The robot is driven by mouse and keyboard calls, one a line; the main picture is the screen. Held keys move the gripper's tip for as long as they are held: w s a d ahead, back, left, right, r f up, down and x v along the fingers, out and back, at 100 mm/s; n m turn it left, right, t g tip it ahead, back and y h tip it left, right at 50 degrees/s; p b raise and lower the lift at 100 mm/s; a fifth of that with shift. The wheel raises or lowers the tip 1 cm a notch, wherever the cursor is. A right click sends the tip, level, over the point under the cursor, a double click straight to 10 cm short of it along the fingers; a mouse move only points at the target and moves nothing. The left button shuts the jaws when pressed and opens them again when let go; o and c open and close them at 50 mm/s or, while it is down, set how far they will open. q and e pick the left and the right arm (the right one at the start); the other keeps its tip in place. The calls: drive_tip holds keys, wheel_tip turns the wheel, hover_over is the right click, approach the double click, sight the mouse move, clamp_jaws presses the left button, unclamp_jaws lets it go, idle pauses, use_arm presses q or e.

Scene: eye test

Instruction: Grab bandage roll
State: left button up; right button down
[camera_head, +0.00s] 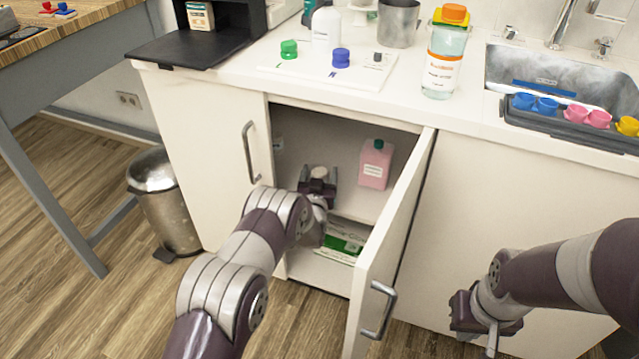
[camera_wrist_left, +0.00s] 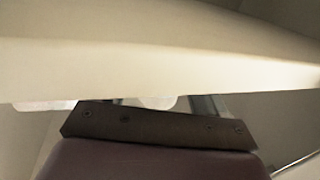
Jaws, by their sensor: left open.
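My left gripper (camera_head: 318,180) reaches into the open cabinet, above the shelf, with its jaws open. A small pale rounded thing (camera_head: 318,171), possibly the bandage roll, shows at the jaws; I cannot tell whether it lies between them or behind them. In the left wrist view, a wide cream panel (camera_wrist_left: 160,60) hides most of the scene. A pale rounded edge (camera_wrist_left: 158,103) shows below it near the gripper base. No bandage roll is clearly recognisable. My right gripper (camera_head: 485,318) is in front of the cabinet at the lower right, apart from any object; its jaws are unclear.
The cabinet door (camera_head: 392,250) stands open to the right of my left arm. A pink bottle (camera_head: 375,165) stands on the shelf right of my left gripper. A green-and-white box (camera_head: 343,240) lies on the lower level. A metal bin (camera_head: 165,205) stands left of the cabinet.

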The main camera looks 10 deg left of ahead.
use_arm(q)
drive_tip(key=c, duration=1)
drive_tip(key=shift+c, duration=0.2)
drive_tip(key=shift+r, duration=0.15)
